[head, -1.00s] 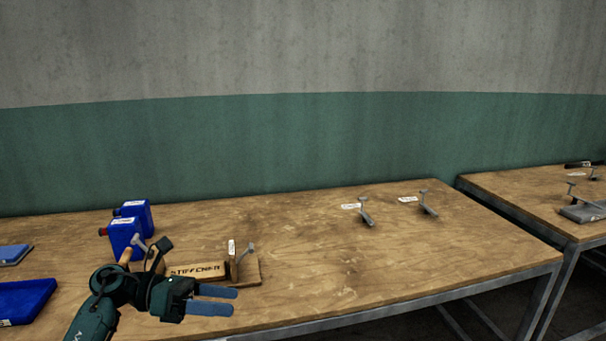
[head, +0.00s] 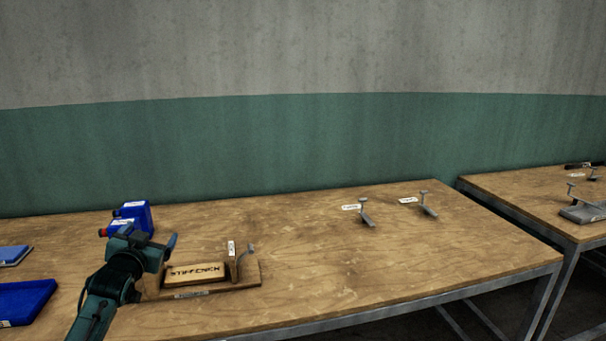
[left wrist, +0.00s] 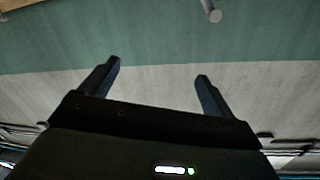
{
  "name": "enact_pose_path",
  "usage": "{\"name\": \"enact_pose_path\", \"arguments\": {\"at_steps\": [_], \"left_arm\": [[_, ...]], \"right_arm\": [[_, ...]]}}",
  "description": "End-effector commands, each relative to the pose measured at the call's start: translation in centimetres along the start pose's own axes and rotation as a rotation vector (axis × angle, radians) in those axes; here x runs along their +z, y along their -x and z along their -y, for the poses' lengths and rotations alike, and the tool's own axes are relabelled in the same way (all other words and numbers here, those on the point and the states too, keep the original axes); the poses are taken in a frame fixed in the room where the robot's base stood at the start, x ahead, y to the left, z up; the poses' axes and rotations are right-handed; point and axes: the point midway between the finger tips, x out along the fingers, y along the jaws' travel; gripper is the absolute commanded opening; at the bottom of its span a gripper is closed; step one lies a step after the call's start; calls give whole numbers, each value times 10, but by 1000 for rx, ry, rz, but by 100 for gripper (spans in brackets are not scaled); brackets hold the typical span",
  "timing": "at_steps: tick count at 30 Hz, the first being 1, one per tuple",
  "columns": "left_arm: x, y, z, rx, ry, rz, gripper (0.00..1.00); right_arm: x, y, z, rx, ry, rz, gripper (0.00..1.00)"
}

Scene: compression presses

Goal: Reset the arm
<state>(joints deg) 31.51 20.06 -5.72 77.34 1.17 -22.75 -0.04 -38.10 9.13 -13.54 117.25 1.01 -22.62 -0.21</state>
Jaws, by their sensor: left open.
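My left gripper (head: 172,246) is over the left part of the near table in the head view, beside the left end of a wooden press with a block marked in dark letters (head: 196,273). In the left wrist view its two fingers (left wrist: 158,85) stand wide apart with nothing between them, against the green and grey wall. The gripper and arm hide the left end of the press and part of a blue container. My right gripper is not in view.
Blue containers (head: 136,212) stand behind my gripper, and blue trays (head: 25,302) lie at the left. Two small metal clamps (head: 366,214) with paper tags stand at the back right of the wooden table (head: 330,270). The table's middle is clear. A second table (head: 520,190) stands at the right.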

Motion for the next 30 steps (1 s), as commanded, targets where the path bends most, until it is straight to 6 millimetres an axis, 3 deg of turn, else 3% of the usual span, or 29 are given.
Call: {"name": "enact_pose_path", "arguments": {"at_steps": [1, 8, 11, 14, 18, 24, 27, 30], "left_arm": [[20, 9, -17, 26, 5, 27, 88], [89, 64, -84, 135, 0, 99, 88], [123, 101, -118, 194, 10, 144, 88], [158, 152, -155, 262, 33, 200, 88], [197, 238, -202, 355, 85, 288, 88], [218, 345, -240, 442, 171, 399, 88], [220, 377, -248, 462, 202, 435, 88], [219, 395, -252, 473, 220, 454, 88]], "right_arm": [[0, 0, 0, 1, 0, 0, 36], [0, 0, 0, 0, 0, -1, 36], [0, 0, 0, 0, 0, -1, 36], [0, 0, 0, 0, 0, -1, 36], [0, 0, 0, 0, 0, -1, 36], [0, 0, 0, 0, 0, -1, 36], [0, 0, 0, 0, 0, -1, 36], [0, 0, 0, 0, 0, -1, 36]]}}
